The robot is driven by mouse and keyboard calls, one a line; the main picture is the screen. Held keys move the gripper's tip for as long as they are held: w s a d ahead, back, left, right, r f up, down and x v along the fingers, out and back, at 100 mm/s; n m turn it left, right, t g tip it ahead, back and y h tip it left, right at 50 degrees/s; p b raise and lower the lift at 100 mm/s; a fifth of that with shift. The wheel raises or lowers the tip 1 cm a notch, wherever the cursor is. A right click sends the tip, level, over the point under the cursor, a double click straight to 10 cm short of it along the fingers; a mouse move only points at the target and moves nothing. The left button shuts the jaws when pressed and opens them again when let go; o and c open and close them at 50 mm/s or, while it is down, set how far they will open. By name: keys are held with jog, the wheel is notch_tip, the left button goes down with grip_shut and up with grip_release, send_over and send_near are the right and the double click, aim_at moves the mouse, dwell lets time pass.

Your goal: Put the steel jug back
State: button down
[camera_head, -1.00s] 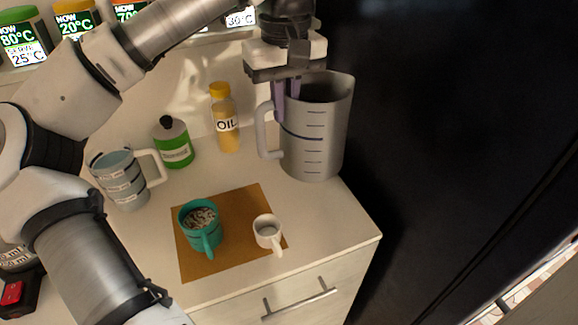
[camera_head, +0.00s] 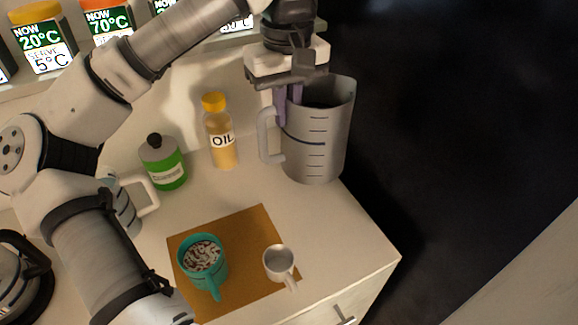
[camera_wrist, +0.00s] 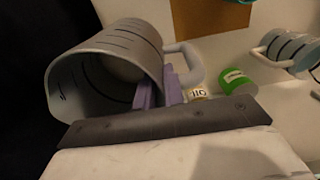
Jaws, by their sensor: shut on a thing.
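The steel jug (camera_head: 318,145) is a tall grey measuring jug with dark level marks and a side handle. It is upright at the back right of the counter in the head view. My gripper (camera_head: 287,105) is shut on its rim wall on the handle side, pointing down. The head view does not clearly show whether the jug's base touches the counter. In the wrist view the jug (camera_wrist: 105,70) shows its open mouth, and the purple fingers of my gripper (camera_wrist: 158,92) sit at the rim beside the handle.
An oil bottle (camera_head: 221,140) and a green-labelled bottle (camera_head: 163,165) stand left of the jug. A teal cup (camera_head: 203,260) and a small white cup (camera_head: 279,263) are on a brown mat (camera_head: 245,225). A pale measuring jug (camera_head: 128,205) is partly behind my arm. Dark space lies right.

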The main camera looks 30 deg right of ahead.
aim_at(287, 166)
notch_tip(287, 166, down, 12)
jog(key=shift+f+p, duration=0.2)
jog(key=shift+p, duration=0.7)
jog(key=shift+f, duration=0.2)
jog(key=c, duration=1.5)
grip_release()
jog(key=shift+r, duration=0.1)
notch_tip(287, 166, up, 12)
jog(key=shift+r+b, duration=0.1)
jog(key=shift+b, duration=0.75)
